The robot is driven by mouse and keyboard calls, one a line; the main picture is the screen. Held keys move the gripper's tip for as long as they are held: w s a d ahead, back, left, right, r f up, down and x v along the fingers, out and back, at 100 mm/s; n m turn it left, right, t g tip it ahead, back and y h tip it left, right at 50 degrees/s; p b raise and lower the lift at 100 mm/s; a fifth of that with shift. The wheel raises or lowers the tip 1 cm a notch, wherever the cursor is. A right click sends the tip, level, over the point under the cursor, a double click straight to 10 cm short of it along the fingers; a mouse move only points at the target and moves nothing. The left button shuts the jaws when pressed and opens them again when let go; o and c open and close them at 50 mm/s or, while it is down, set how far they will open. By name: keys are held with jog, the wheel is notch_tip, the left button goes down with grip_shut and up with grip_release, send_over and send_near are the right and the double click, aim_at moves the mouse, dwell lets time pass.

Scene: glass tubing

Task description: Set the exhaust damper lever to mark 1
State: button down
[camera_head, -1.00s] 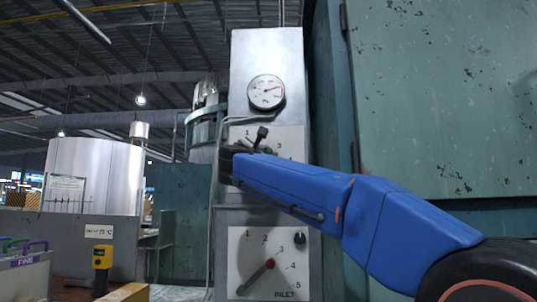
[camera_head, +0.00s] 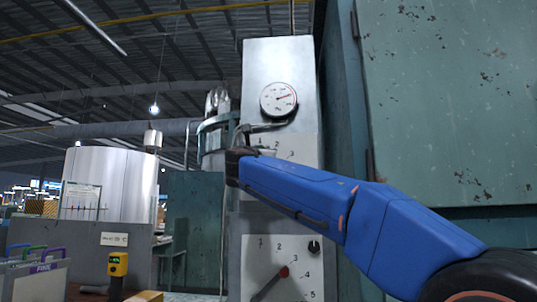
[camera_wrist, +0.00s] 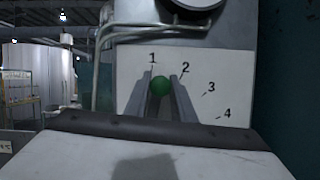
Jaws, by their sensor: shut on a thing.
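The upper dial panel (camera_head: 305,147) is a white plate on a grey column, largely hidden by my arm in the head view. The wrist view shows its printed marks 1 to 4 (camera_wrist: 228,113). The lever's round green knob (camera_wrist: 160,86) sits just below mark 1 (camera_wrist: 152,58) and slightly to its right, left of mark 2 (camera_wrist: 186,66). My gripper (camera_wrist: 160,88) is shut on the knob, one grey finger on each side. The lever's shaft and pivot are hidden behind my gripper. In the head view my gripper (camera_head: 246,138) is at the panel's left edge.
A round gauge (camera_head: 278,99) is above the panel. The lower INLET panel (camera_head: 262,255) has a red-knobbed lever (camera_head: 283,271) and a black knob (camera_head: 314,247). A green cabinet (camera_head: 450,110) stands close on the right. Thin pipes (camera_wrist: 97,60) run along the column's left.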

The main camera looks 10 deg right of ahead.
jog(key=shift+w+a+r+n+y, duration=0.1)
jog(key=shift+w+a+n+y, duration=0.15)
jog(key=shift+a+n+y, duration=0.5)
jog(key=shift+n+h, duration=0.25)
jog(key=shift+n, duration=0.1)
jog(key=c, duration=1.5)
grip_release()
jog(key=shift+a, duration=0.15)
jog(key=v, duration=1.7)
jog(key=shift+s+f, duration=0.1)
jog(key=shift+f, duration=0.25)
jog(key=shift+s, duration=0.1)
